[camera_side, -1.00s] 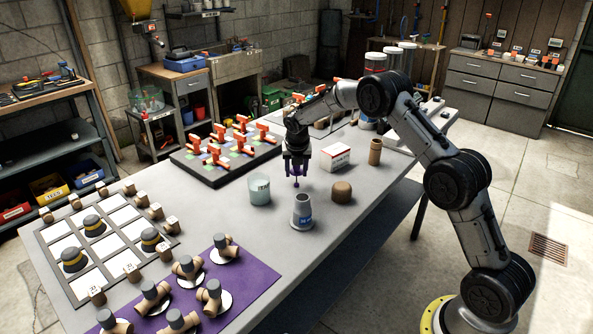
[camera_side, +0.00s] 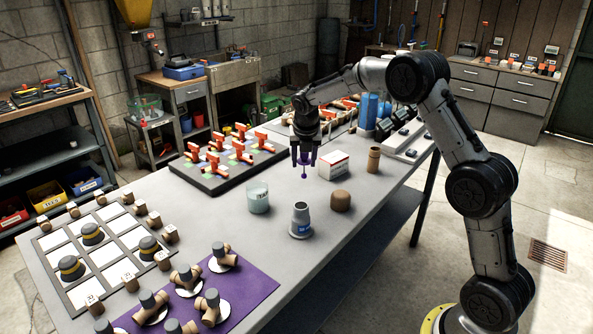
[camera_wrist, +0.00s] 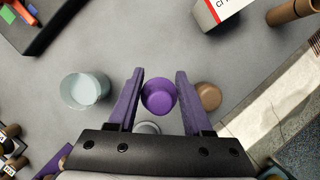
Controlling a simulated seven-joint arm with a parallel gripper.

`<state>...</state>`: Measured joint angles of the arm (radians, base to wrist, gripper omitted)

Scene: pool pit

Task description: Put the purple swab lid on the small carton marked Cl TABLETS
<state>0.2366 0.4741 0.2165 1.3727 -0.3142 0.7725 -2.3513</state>
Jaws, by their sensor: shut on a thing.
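The purple swab lid (camera_wrist: 158,97) is between the two fingers of my gripper (camera_wrist: 160,76), which is shut on it. In the side view the lid (camera_side: 304,172) hangs below my gripper (camera_side: 305,160), apparently clear of the table. The small white carton (camera_side: 333,166) with a red band stands just right of the lid; I cannot read its print there. In the wrist view part of the carton (camera_wrist: 214,12) shows at the top right, with its print only partly visible. The lid and carton look apart.
A pale glass jar (camera_side: 258,198) is left, a brown domed piece (camera_side: 340,201) right, and a tan tube (camera_side: 374,158) beyond the carton. A dark board (camera_side: 215,180) lies at left.

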